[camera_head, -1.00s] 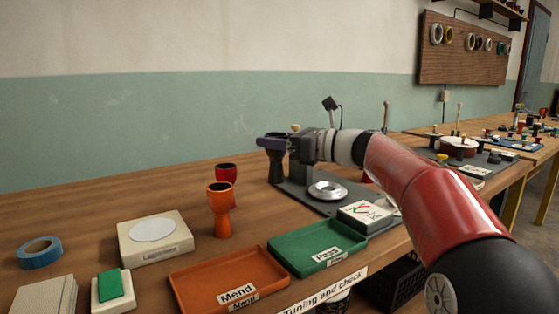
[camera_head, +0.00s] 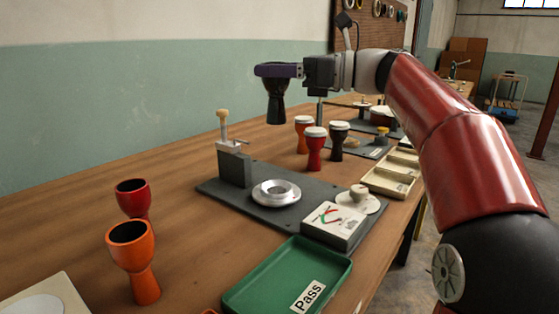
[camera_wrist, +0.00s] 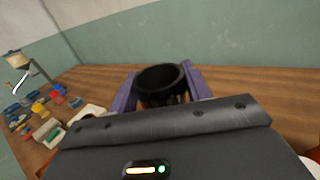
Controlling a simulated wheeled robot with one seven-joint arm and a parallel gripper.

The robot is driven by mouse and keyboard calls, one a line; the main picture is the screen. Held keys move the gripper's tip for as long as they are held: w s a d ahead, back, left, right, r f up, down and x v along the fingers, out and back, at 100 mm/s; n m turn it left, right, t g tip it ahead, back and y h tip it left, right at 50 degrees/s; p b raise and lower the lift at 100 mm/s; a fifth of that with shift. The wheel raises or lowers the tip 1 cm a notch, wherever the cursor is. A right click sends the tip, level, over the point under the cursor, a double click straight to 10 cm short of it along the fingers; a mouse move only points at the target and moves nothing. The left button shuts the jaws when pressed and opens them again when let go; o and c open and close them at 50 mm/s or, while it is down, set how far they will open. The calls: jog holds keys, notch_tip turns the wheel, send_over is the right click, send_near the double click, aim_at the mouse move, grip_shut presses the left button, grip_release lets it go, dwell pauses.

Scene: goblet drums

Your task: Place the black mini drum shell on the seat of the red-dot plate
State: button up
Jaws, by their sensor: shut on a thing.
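My gripper (camera_head: 277,71) has purple fingers shut on the black mini drum shell (camera_head: 275,104). It holds the shell upright, bowl up, in the air above the bench. In the wrist view, the shell's open rim (camera_wrist: 160,78) shows between the two fingers. A dark grey plate (camera_head: 213,188) lies on the bench below, nearer the camera, with a silver ring seat (camera_head: 277,193) that is empty. The shell appears above and beyond the seat, apart from it. I cannot make out a red dot on this plate.
On the plate stand a post with a lever (camera_head: 232,158) and a dial box (camera_head: 333,224). A red shell (camera_head: 133,196) and an orange shell (camera_head: 133,250) stand left. Several finished drums (camera_head: 315,147) stand behind. A green Pass tray (camera_head: 265,285) is in front.

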notch_tip(320, 180, down, 15)
jog(key=b, duration=0.3)
jog(key=shift+r, duration=0.2)
jog(key=o, duration=1)
jog(key=shift+f, duration=0.1)
jog(key=v, duration=1.2)
